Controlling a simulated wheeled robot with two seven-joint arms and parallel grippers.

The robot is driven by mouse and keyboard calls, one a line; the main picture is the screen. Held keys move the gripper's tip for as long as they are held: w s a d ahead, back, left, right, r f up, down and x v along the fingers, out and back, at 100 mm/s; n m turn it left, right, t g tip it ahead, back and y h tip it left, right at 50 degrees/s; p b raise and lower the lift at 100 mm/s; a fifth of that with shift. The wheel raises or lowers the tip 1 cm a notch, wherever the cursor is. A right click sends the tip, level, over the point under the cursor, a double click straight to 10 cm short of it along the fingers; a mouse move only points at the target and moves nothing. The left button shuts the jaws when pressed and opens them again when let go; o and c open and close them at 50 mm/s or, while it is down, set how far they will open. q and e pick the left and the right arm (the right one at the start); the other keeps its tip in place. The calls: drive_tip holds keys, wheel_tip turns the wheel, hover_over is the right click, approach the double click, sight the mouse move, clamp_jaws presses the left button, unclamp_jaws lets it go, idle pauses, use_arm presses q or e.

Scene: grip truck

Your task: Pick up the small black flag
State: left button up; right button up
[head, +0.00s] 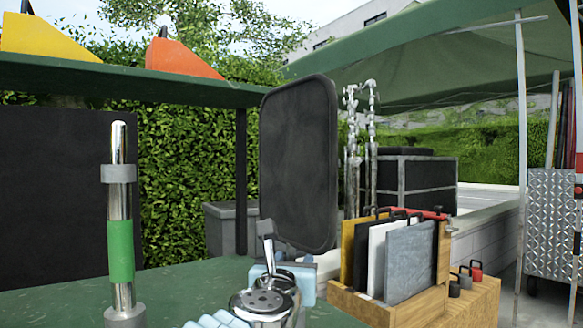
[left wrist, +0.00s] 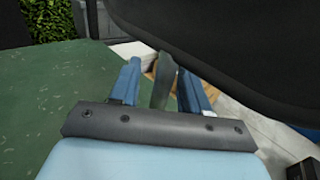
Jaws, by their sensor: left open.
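A tall black panel with rounded corners (head: 298,165), which looks like the flag, stands upright in the middle of the head view. In the left wrist view its dark surface (left wrist: 230,35) fills the upper right. My left gripper (head: 283,272) is low in front of it. The left wrist view shows its two blue fingers (left wrist: 160,75) apart, with a grey-green handle-like piece (left wrist: 161,82) between them. I cannot tell whether the fingers touch it. A slim grey piece (head: 266,238) rises at the gripper in the head view. My right gripper is not in view.
A chrome post with a green band (head: 121,245) stands on the green tabletop (head: 180,280) at the left. A wooden rack (head: 425,305) with several coloured panels is at the right. A green shelf (head: 130,82) with yellow and orange wedges runs across the upper left.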

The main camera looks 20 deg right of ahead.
use_arm(q)
drive_tip(key=shift+w, duration=0.1)
drive_tip(key=shift+c, duration=0.3)
clamp_jaws()
drive_tip(key=shift+r, duration=0.1)
